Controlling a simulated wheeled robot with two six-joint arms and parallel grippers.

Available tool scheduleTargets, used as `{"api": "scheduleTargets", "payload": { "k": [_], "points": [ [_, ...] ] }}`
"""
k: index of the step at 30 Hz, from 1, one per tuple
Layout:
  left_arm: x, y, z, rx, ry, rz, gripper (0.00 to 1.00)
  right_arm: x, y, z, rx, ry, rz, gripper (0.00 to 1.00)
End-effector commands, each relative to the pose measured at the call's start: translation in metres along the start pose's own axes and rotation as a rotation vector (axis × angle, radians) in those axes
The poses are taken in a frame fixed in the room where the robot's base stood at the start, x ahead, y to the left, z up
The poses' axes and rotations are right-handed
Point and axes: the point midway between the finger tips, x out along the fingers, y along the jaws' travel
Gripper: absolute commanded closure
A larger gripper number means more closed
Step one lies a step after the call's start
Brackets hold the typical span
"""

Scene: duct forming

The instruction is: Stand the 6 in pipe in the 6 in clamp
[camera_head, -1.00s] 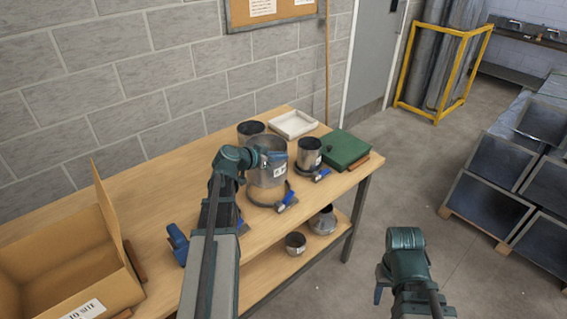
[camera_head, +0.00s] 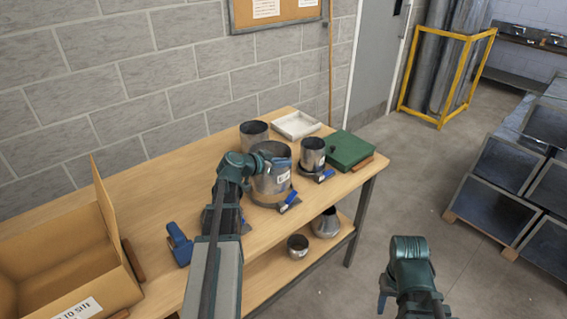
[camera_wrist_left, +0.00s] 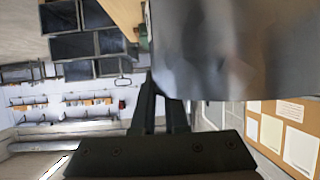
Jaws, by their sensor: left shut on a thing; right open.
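A large metal pipe (camera_head: 267,183) with a white label stands upright on the bench, its foot at a ring clamp with a blue handle (camera_head: 289,203). The label is too small to read, and I cannot tell how fully it is seated. My left gripper (camera_head: 280,163) is shut on its upper wall; the pipe's grey surface (camera_wrist_left: 235,45) fills the top of the left wrist view. A smaller labelled pipe (camera_head: 313,152) stands in another blue-handled clamp (camera_head: 324,177). A third pipe (camera_head: 254,132) stands behind. My right gripper (camera_head: 382,297) is open and empty, away from the bench.
A green case (camera_head: 347,148) and white tray (camera_head: 297,125) lie at the bench's far end. A cardboard box (camera_head: 65,260) stands at the left, with a blue tool (camera_head: 178,244) nearby. Metal fittings (camera_head: 325,223) sit on the lower shelf. Ducts (camera_head: 505,163) stand at the right.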

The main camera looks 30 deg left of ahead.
Motion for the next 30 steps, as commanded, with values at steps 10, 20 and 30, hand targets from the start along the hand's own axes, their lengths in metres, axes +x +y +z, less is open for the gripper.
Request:
{"api": "scheduleTargets", "payload": {
  "k": [10, 20, 30],
  "points": [
    [0.011, 0.000, 0.024, 0.000, 0.000, 0.000, 1.00, 0.027, -0.003, -0.002, 0.000, 0.000, 0.000, 0.50],
    [0.020, 0.000, 0.043, 0.000, 0.001, 0.000, 1.00, 0.047, -0.004, -0.003, 0.000, 0.000, 0.000, 0.50],
    [0.022, 0.000, 0.046, 0.000, 0.001, 0.000, 1.00, 0.051, -0.005, -0.003, 0.000, 0.000, 0.000, 0.50]
  ]
}}
